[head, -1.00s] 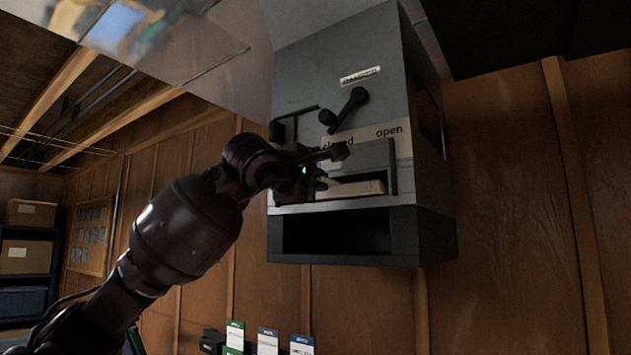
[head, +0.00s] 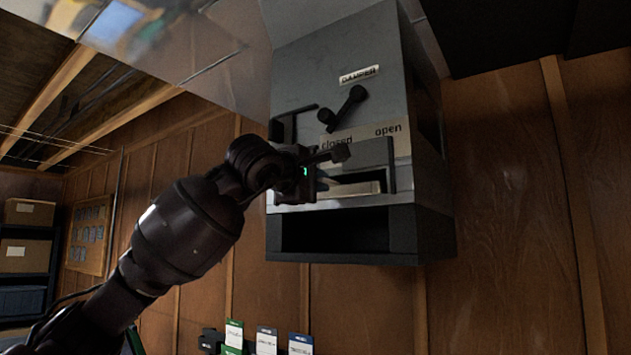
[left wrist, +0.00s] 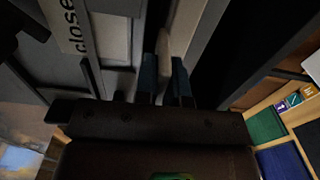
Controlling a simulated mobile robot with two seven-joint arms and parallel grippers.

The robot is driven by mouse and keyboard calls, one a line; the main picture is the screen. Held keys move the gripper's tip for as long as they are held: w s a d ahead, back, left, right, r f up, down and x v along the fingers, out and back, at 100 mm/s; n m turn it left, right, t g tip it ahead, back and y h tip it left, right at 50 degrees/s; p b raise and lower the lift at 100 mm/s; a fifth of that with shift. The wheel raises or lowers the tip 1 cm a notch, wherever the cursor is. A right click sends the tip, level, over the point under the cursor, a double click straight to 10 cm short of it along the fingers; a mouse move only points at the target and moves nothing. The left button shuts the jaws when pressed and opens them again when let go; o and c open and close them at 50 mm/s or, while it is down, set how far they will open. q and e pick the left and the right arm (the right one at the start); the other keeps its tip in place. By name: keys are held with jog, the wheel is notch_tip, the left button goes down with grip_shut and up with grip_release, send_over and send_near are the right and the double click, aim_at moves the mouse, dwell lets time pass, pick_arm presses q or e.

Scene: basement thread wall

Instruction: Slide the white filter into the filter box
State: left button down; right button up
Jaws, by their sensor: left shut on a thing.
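The filter box (head: 425,230) is the grey cabinet on the wood-panelled wall, with a slot in its front. The white filter (head: 358,188) shows as a pale strip in that slot, below the dark raised flap or frame. My left gripper (head: 318,184) is at the left part of the slot. In the left wrist view its blue fingers (left wrist: 165,80) are shut on the pale filter (left wrist: 165,45), which runs between them into the box. How deep the filter sits is hidden by the gripper and frame. My right gripper is not in view.
A black damper lever (head: 344,108) stands out above the slot, over a label reading closed and open (head: 388,131). A dark open recess (head: 335,232) lies below the slot. Several small cartons (head: 266,341) stand low on the wall. Shelves with boxes (head: 27,213) are far left.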

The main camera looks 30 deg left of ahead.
pick_arm(q)
jog(key=shift+w+d+p, duration=0.1)
jog(key=shift+w+p, duration=0.3)
jog(key=shift+w, duration=0.4)
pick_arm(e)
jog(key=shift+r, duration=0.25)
pick_arm(q)
jog(key=c, duration=1.1)
grip_release()
jog(key=shift+s, duration=0.15)
jog(key=s+b, duration=0.1)
jog(key=s, duration=0.2)
jog(key=s+b, duration=0.1)
jog(key=s, duration=0.3)
jog(key=s+a+b, duration=0.1)
jog(key=s, duration=0.2)
jog(key=shift+s, duration=0.3)
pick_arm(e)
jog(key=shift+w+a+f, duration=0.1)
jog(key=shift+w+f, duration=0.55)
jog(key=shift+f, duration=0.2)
pick_arm(q)
jog(key=shift+d, duration=0.1)
